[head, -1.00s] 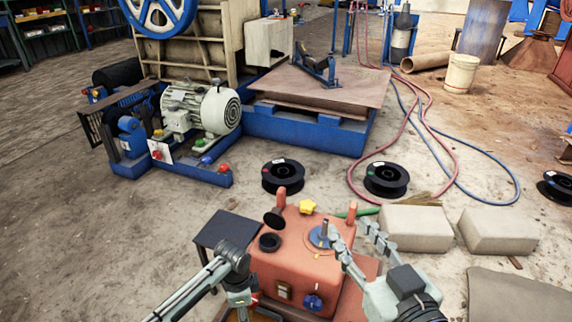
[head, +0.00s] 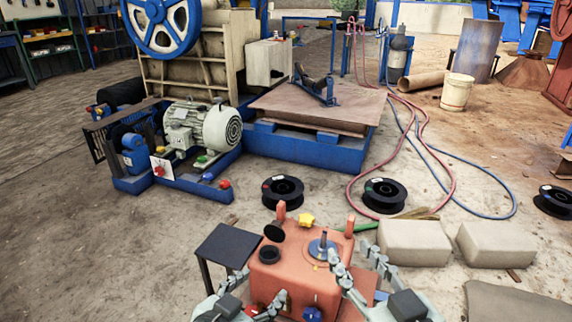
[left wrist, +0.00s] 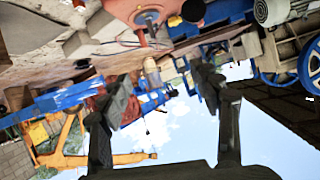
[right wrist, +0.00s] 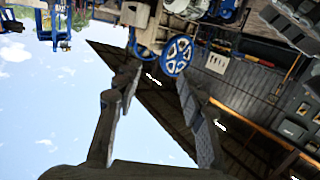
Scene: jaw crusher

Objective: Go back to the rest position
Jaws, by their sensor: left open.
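My left gripper (head: 255,290) is low in the head view, at the front left of an orange machine box (head: 283,275). Its two fingers stand apart with nothing between them in the left wrist view (left wrist: 160,82). My right gripper (head: 354,260) is at the right side of the box, its fingers spread and pointing up and away. The right wrist view (right wrist: 157,84) shows these fingers apart and empty, with sky and a shed roof behind. Whether either gripper touches the box cannot be told.
A dark small table (head: 228,243) stands left of the box. Two pale blocks (head: 415,243) (head: 496,245) lie to its right. Black reels (head: 283,191) (head: 384,195) and a red hose (head: 445,170) lie behind. The jaw crusher's motor (head: 203,128) is further back. Floor at left is clear.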

